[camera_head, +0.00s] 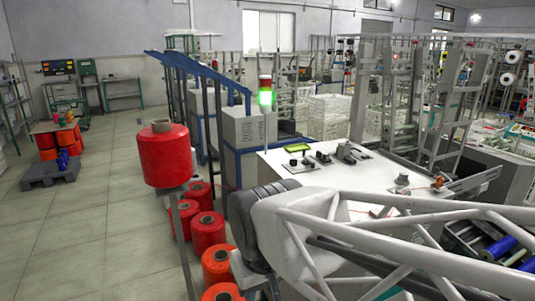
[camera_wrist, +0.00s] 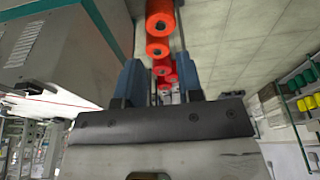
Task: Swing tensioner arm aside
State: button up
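My gripper (camera_wrist: 160,72) shows in the wrist view with its two blue fingers apart and nothing between them; it is open. Floor and red spools show through and beyond the gap. In the head view my arm covers the lower right, and I cannot make out the fingers. A white worktable (camera_head: 290,165) carries several small dark and orange fittings. A long metal bar (camera_head: 474,183) with an orange piece (camera_head: 438,182) sits at its right edge. I cannot tell which part is the tensioner arm.
A large red spool (camera_head: 165,158) stands on a post left of the table, with several red and orange spools (camera_head: 208,232) below. Blue rollers (camera_head: 499,248) lie at the right. Floor at left is open.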

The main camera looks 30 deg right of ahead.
jog(key=w+d+r+m, duration=0.4)
jog(key=w+d, duration=0.2)
jog(key=w, duration=0.6)
jog(key=w+d+r+m+g, duration=0.1)
jog(key=w+d+r+m, duration=0.4)
jog(key=w, duration=0.7)
jog(key=w+d+r+m, duration=0.35)
jog(key=w+d, duration=0.35)
jog(key=w, duration=0.4)
jog(key=m+g, duration=0.2)
jog(key=m, duration=0.9)
send_over(301, 164)
jog(key=w+d, duration=0.2)
jog(key=f, duration=0.8)
jog(key=shift+d, duration=0.2)
jog(key=shift+w+d+f, duration=0.1)
jog(key=shift+w+d, duration=0.1)
jog(key=shift+d, duration=0.15)
jog(key=shift+f, duration=0.2)
jog(key=shift+f, duration=3.55)
